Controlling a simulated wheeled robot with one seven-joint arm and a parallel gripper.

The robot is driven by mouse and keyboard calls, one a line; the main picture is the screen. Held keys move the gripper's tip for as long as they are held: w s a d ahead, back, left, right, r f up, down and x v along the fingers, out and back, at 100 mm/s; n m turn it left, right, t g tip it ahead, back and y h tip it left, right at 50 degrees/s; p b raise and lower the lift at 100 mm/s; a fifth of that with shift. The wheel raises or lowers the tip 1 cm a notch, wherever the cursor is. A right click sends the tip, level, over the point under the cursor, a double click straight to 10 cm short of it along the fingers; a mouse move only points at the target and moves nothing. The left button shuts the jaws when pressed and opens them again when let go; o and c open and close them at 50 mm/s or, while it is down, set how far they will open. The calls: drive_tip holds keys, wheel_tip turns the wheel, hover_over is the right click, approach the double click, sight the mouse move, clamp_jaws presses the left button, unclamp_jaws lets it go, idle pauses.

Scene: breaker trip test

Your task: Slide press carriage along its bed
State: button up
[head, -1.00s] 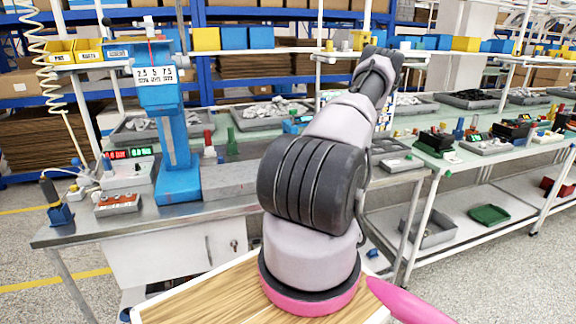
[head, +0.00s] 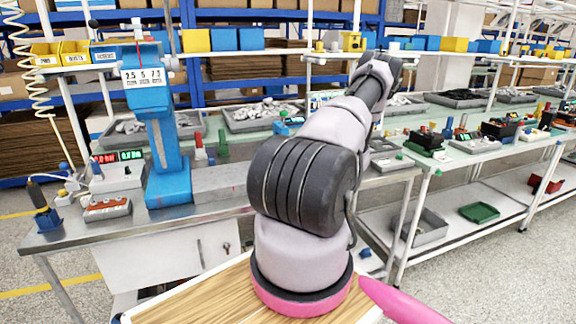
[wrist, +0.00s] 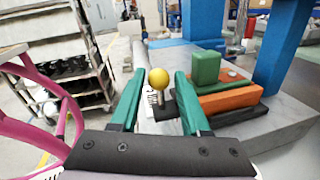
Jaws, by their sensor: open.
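In the wrist view my gripper (wrist: 157,80) is open, its two green fingers apart. A yellow ball knob (wrist: 156,77) on a short metal stem appears between the fingertips, with gaps on both sides; I cannot tell its depth. The stem rises from a dark plate beside the press carriage (wrist: 228,101), an orange block with a green block (wrist: 206,68) on it. The carriage sits on the grey bed (wrist: 275,132), near a blue column (wrist: 283,45). In the head view the blue press (head: 168,150) stands on the left bench; my gripper is hidden behind my arm.
The metal bench (head: 130,226) also holds a red-topped box (head: 107,208) and a meter with lit displays (head: 120,172). A blue tool stand (head: 47,219) is at its left corner. A wheeled shelf rack (wrist: 60,55) stands at left in the wrist view.

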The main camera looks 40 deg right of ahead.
drive_tip(key=v, duration=0.6)
drive_tip(key=shift+s+d, duration=0.2)
drive_tip(key=shift+d, duration=0.15)
